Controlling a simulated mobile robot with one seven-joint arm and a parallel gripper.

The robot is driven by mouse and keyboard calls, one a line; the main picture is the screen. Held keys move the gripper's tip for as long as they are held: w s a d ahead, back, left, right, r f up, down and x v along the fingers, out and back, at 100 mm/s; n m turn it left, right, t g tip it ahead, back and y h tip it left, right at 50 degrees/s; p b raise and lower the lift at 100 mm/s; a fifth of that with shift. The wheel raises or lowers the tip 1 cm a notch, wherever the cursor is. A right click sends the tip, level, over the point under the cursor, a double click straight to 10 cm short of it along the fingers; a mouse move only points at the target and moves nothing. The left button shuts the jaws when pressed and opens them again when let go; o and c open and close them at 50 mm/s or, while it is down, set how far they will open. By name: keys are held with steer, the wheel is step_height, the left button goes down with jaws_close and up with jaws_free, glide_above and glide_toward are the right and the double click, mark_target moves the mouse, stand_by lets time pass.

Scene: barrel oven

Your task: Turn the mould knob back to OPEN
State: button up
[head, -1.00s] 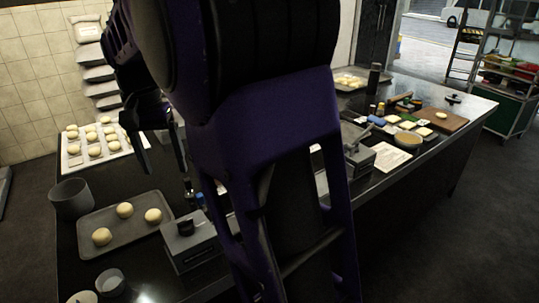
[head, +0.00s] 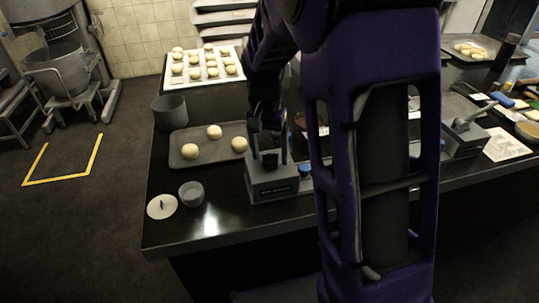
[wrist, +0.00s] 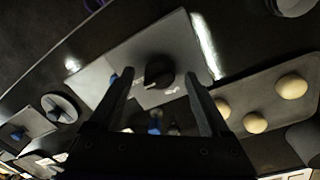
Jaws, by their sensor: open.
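The mould box (head: 268,186) is a grey block near the front edge of the dark counter, with a black knob (head: 269,160) on its top. In the wrist view the knob (wrist: 158,72) sits on the pale top plate (wrist: 135,50), with small white lettering beside it that I cannot read. My gripper (head: 268,155) is above the box, its fingers pointing down. In the wrist view its two dark fingers (wrist: 158,88) are apart, one on either side of the knob in the picture. I cannot tell whether they touch it.
A grey tray (head: 180,152) with three dough balls lies behind and left of the box. A grey pot (head: 170,112), a small cup (head: 191,193) and a white disc (head: 162,207) stand to the left. Another lever device (head: 464,138) is at the right.

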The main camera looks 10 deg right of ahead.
steer(key=shift+f, duration=0.3)
jaws_close()
stand_by(0.3)
